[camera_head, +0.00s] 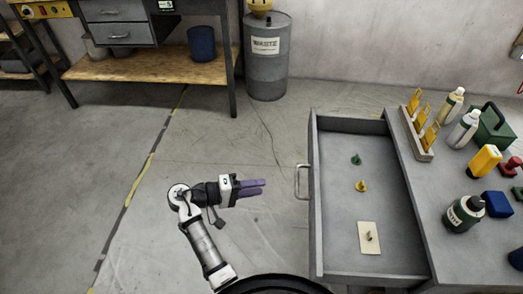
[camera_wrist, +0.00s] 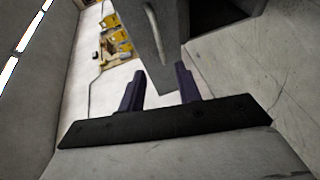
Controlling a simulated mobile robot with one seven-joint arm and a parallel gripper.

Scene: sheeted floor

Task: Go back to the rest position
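My gripper (camera_head: 262,187) with purple fingers is held out to the right, left of the open grey drawer (camera_head: 318,240). Its fingertips are a little short of the drawer's handle (camera_head: 300,181) in the picture. In the wrist view, my gripper (camera_wrist: 160,87) has its two fingers apart with nothing between them. The drawer front and its pale handle (camera_wrist: 153,27) show beyond the fingers there.
The drawer holds a green piece (camera_head: 356,159), a yellow piece (camera_head: 361,185) and a pale card (camera_head: 364,249) with a small item. Bottles and tools crowd the grey top (camera_head: 430,190) at right. A grey barrel (camera_head: 267,75) stands behind. Floor at left is clear.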

